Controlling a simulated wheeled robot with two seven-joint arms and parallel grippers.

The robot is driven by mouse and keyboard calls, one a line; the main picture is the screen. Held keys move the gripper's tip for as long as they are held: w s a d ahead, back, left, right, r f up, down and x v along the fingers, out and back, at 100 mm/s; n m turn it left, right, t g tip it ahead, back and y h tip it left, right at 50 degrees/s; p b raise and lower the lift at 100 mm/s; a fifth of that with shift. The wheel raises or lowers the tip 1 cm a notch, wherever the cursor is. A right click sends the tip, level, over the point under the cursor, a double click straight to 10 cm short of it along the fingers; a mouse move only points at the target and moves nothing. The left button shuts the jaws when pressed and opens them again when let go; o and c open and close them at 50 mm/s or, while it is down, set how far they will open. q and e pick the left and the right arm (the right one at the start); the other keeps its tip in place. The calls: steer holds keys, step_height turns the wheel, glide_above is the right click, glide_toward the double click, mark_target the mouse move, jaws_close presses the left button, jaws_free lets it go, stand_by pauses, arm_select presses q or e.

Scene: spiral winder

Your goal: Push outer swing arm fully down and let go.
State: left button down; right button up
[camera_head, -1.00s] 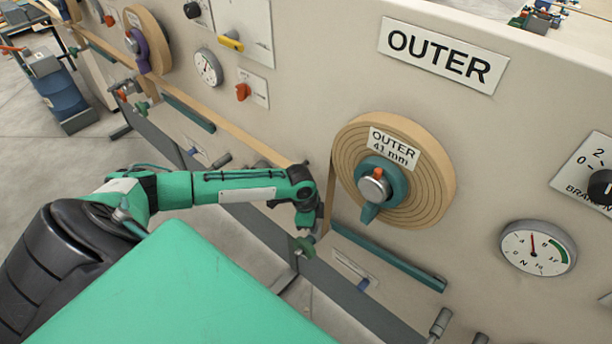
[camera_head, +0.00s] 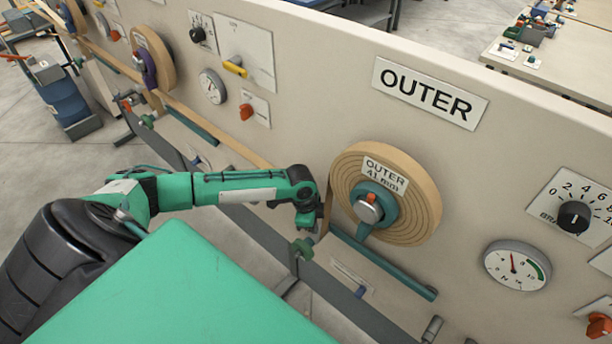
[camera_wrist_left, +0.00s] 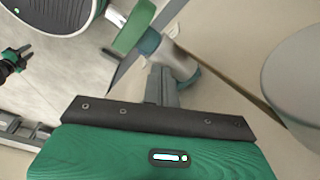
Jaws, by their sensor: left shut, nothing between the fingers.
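The outer roll (camera_head: 420,215), labelled OUTER 41 mm, is mounted on the panel. A teal bar (camera_head: 385,263) slopes down to the right below it; I cannot tell whether it is the swing arm. A green round piece (camera_head: 302,248) sits near its left end, just below my left gripper (camera_head: 306,218). In the left wrist view, my left gripper (camera_wrist_left: 160,80) is shut and empty, close beside a green disc-like piece (camera_wrist_left: 135,28) with a teal hub and grey cylinder. Whether they touch is unclear. My right gripper is not in view.
The panel carries an OUTER sign (camera_head: 430,92), a round gauge (camera_head: 517,265) and a brake knob (camera_head: 573,217) on the right. A yellow lever (camera_head: 235,67) and red knob (camera_head: 246,111) are on the left. A tan strip (camera_head: 215,132) runs along the panel.

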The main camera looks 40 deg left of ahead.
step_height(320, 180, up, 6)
steer(key=p, duration=0.5)
stand_by(0.6)
